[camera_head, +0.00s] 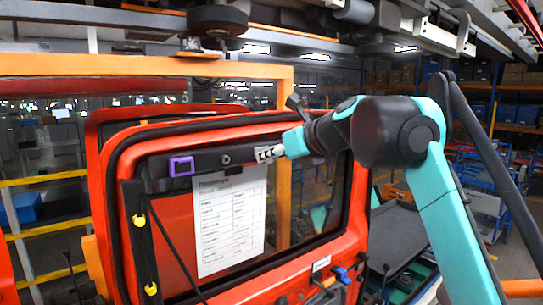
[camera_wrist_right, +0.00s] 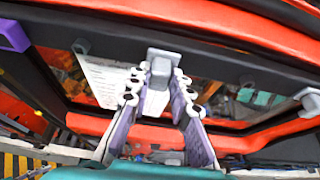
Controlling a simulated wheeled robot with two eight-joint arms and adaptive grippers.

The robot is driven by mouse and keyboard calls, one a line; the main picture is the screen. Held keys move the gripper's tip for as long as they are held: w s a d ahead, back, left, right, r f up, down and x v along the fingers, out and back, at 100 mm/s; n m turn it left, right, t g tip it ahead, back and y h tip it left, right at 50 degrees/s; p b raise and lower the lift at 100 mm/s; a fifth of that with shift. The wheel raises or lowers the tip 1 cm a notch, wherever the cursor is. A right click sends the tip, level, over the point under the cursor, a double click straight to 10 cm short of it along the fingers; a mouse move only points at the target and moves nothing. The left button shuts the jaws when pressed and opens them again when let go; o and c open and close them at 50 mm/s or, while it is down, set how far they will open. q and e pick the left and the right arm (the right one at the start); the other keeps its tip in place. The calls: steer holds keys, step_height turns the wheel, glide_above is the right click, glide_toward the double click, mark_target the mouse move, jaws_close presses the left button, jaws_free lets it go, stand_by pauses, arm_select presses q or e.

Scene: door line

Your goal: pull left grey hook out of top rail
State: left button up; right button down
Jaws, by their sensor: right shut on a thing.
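The dark top rail (camera_head: 205,160) runs along the upper edge of the red door's window. My right gripper (camera_head: 268,153) is at the rail, its arm coming in from the right. In the right wrist view its two fingers (camera_wrist_right: 158,85) are on either side of a grey hook (camera_wrist_right: 163,55), shut on it. The hook's block end is at the rail; whether its base is still seated cannot be told. Another grey hook (camera_wrist_right: 308,98) shows at the right edge of the wrist view. My left gripper is not in view.
A purple square clip (camera_head: 182,166) and a small dark round fitting (camera_head: 225,159) sit on the rail left of my gripper. A printed sheet (camera_head: 231,218) hangs below. The red door frame (camera_head: 118,165) surrounds the window. An overhead carrier (camera_head: 217,18) is close above.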

mark_target(270, 163)
stand_by(0.8)
steer(key=shift+s+d, duration=0.1)
steer(key=shift+s, duration=0.05)
steer(key=s+d+b, duration=0.1)
steer(key=s+d, duration=0.1)
steer(key=s, duration=0.1)
steer(key=shift+d, duration=0.2)
steer(key=s+d+f+b, duration=0.8)
steer(key=s+f+b, duration=0.2)
steer(key=s+f, duration=0.2)
steer(key=shift+d+b, duration=0.25)
steer(key=shift+b, duration=0.1)
stand_by(1.0)
steer(key=shift+w, duration=0.1)
